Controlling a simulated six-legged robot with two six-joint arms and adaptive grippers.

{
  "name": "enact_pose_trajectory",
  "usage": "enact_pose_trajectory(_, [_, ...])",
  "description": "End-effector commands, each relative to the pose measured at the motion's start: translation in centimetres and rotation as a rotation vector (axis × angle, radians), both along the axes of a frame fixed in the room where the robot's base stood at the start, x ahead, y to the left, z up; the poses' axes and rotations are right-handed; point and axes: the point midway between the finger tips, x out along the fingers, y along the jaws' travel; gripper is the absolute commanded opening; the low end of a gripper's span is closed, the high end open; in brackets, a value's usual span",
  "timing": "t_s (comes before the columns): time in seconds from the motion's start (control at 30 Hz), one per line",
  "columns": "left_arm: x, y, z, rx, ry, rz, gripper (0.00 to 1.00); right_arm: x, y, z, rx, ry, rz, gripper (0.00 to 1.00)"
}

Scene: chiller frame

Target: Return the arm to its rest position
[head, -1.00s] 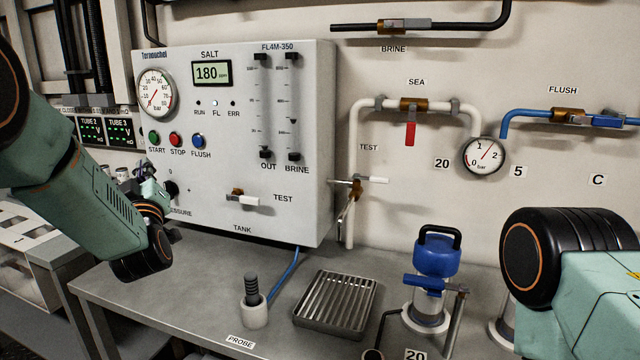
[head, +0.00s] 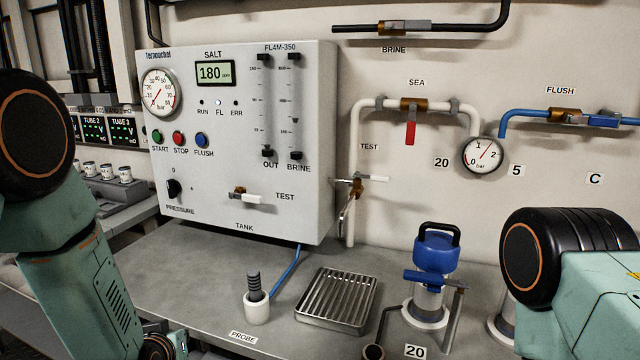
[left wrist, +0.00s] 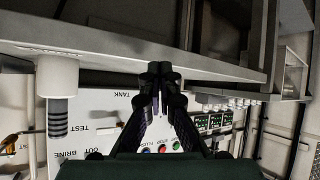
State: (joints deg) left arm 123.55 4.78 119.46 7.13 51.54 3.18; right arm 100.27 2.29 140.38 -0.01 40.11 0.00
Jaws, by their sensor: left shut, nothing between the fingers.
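My left arm (head: 85,290) is a green link folded down at the left edge of the head view. Its wrist is cut off by the bottom edge, and the left gripper is out of the head picture. In the left wrist view the left gripper (left wrist: 160,72) is shut with its fingertips together, empty and touching nothing that I can see. That view is upside down, with the panel (left wrist: 100,128) beyond the fingers. My right arm shows at the right edge of the head view, and its gripper is not in view.
The grey bench (head: 190,265) carries a probe in a white holder (head: 256,308), a slatted metal tray (head: 338,300) and a blue-topped device (head: 434,255). The control panel (head: 225,130) stands at the back. The bench left of the probe is clear.

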Motion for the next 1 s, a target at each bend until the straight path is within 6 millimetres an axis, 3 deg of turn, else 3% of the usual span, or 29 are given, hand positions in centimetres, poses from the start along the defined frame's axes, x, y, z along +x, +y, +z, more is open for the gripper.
enact_pose_trajectory(0.03, [-2.7,-0.5,-2.5,0.002,0.088,-0.024,0.0,0.0,0.0,0.0,0.0,0.0,0.0,0.0])
enact_pose_trajectory(0.1, [-6.3,-1.2,-5.4,0.002,0.2,-0.056,0.0,0.0,0.0,0.0,0.0,0.0,0.0,0.0])
enact_pose_trajectory(0.3, [-17.8,-2.8,-11.7,-0.005,0.515,-0.143,0.0,0.0,0.0,0.0,0.0,0.0,0.0,0.0])
enact_pose_trajectory(0.5, [-29.5,-3.9,-15.0,-0.027,0.798,-0.21,0.0,0.0,0.0,0.0,0.0,0.0,0.0,0.0])
enact_pose_trajectory(0.6, [-33.8,-4.2,-15.7,-0.036,0.892,-0.223,0.0,0.0,0.0,0.0,0.0,0.0,0.0,0.0])
enact_pose_trajectory(0.73, [-36.5,-4.2,-16.6,-0.041,0.954,-0.226,0.0,0.0,0.0,0.0,0.0,0.0,0.0,0.0])
enact_pose_trajectory(1.0, [-37.1,-4.2,-16.8,-0.042,0.967,-0.225,0.0,0.0,0.0,0.0,0.0,0.0,0.0,0.0])
